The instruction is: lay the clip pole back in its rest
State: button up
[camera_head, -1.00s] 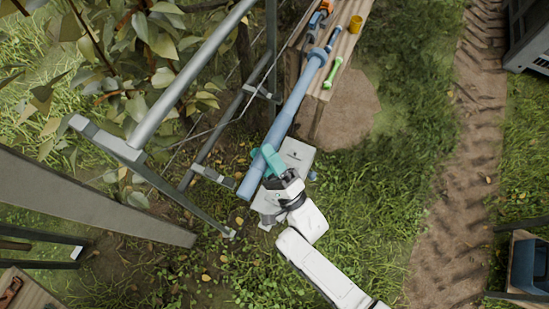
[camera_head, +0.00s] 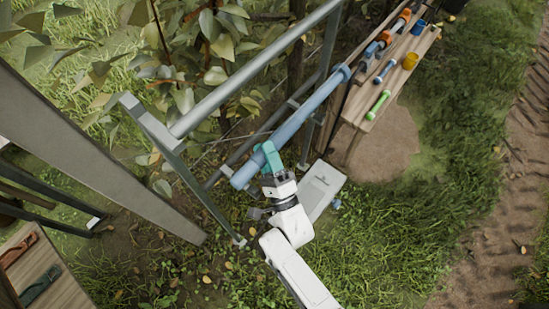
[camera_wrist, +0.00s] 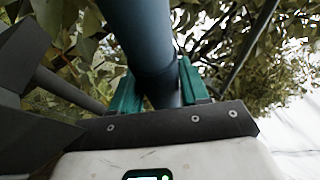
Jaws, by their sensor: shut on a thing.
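The clip pole (camera_head: 300,118) is a long blue-grey tube, slanting from lower left to upper right. My gripper (camera_head: 267,158), with teal fingers, is shut on it near its lower end. In the wrist view the pole (camera_wrist: 143,35) runs between the teal fingers (camera_wrist: 157,92) and away from the palm. Its far end has a wider collar near the wooden bench. The pole overlaps the rails of a grey metal frame (camera_head: 185,190); I cannot tell whether it touches them. No part can be clearly made out as the pole's rest.
The wooden bench (camera_head: 408,72) holds a green tool (camera_head: 378,104), a blue tool (camera_head: 386,71), a yellow cup (camera_head: 410,61) and an orange-and-blue tool (camera_head: 376,46). Leafy branches hang behind the frame. A wooden tray (camera_head: 35,285) is at lower left. Grass at right is clear.

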jog(key=shift+w+a+f, duration=0.15)
jog(key=shift+w+a, duration=0.1)
jog(key=shift+a, duration=0.1)
notch_tip(320, 180, down, 5)
jog(key=b, duration=0.6)
jog(key=o, duration=1.2)
jog(key=shift+f, duration=0.1)
jog(key=shift+o, duration=0.2)
jog(key=shift+s+d, duration=0.1)
jog(key=b+v, duration=0.3)
jog(key=v, duration=0.7)
jog(key=shift+s+f, duration=0.15)
jog(key=shift+s, duration=0.15)
jog(key=shift+d, duration=0.1)
